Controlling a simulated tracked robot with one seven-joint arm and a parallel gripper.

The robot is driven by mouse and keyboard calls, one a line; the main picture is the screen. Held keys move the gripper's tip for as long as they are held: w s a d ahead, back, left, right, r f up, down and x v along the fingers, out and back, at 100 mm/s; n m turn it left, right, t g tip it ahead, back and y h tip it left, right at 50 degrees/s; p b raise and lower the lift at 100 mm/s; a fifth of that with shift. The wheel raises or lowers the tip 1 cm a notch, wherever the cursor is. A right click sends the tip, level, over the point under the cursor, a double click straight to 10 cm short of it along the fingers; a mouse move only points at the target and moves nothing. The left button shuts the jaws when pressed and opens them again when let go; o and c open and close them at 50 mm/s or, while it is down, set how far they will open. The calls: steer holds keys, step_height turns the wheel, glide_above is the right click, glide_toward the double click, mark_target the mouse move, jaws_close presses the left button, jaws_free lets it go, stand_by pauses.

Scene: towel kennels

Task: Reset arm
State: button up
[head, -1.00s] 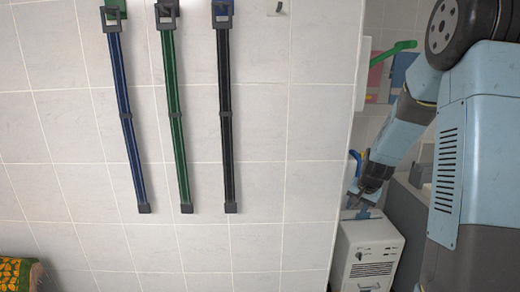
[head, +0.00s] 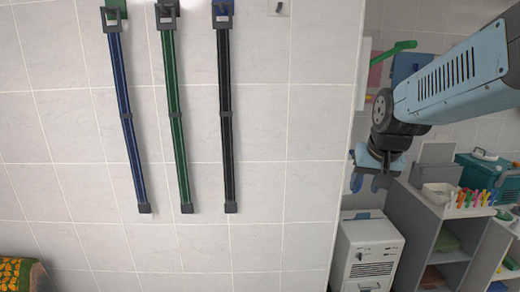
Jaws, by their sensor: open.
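My gripper (head: 367,182) is at the end of my blue-grey arm, on the right side of the head view. Its fingers point downward and are apart, with nothing seen between them. It hangs in the air in front of the recess beside the tiled wall, above the white cabinet (head: 368,250) in the picture.
Blue, green and black straps (head: 226,120) hang on the tiled wall (head: 60,140). Grey shelves (head: 410,222) stand at the right, with a white holder of colourful items (head: 470,203) and a teal case (head: 485,172) on them. A patterned cloth item (head: 20,272) is at lower left.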

steer(key=s+a+r+n, duration=0.1)
steer(key=s+r+n, duration=0.1)
steer(key=s, duration=1)
steer(key=shift+s+a+r+t, duration=0.2)
steer(key=shift+s+r+t, duration=0.1)
steer(key=shift+r, duration=0.2)
steer(key=shift+c, duration=0.5)
